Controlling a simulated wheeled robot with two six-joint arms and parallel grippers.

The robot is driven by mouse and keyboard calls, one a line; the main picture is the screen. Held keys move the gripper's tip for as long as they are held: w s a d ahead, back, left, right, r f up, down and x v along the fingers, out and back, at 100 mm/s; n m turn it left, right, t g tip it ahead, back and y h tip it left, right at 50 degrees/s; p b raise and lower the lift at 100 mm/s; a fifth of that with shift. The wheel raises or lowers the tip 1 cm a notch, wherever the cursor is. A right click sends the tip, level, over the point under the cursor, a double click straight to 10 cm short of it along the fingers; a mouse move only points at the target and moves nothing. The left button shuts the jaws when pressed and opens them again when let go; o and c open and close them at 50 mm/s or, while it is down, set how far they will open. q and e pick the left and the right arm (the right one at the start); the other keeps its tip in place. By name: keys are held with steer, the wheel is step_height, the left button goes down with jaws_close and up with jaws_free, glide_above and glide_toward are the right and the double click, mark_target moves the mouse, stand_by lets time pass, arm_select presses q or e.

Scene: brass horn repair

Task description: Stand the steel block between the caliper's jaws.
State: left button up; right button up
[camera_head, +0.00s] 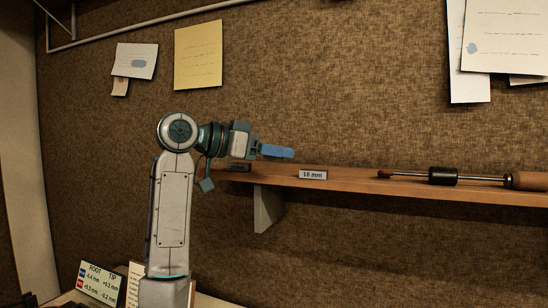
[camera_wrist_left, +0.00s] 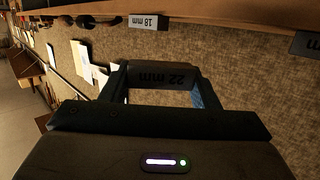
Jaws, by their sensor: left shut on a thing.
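My left gripper (camera_head: 278,151) is raised in front of the wall, just above the shelf in the head view, with its blue fingers pointing right. In the left wrist view the gripper (camera_wrist_left: 162,88) is shut on a dark block marked "22 mm" (camera_wrist_left: 163,77), which spans the gap between its two fingers. I take this to be the steel block; its lettering appears upside down there. In the head view the block cannot be made out behind the finger. The caliper is not seen in either view. My right gripper is not in view.
A support bracket (camera_head: 268,208) hangs below. A ROOT/TIP card (camera_head: 100,283) stands lower left.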

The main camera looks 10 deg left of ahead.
arm_select(q)
steer(key=p, duration=0.2)
glide_above(274, 174)
steer(key=s, duration=0.2)
steer(key=shift+w+d+f, duration=0.1)
steer(key=shift+d+f, duration=0.05)
steer(key=shift+d, duration=0.05)
steer(key=shift+w, duration=0.55)
step_height(274, 174, down, 3)
steer(key=shift+w+f+p, duration=0.1)
steer(key=shift+p, duration=0.65)
steer(key=shift+a+f, duration=0.15)
steer(key=shift+f, duration=0.15)
steer(key=shift+f, duration=0.1)
steer(key=o, duration=0.8)
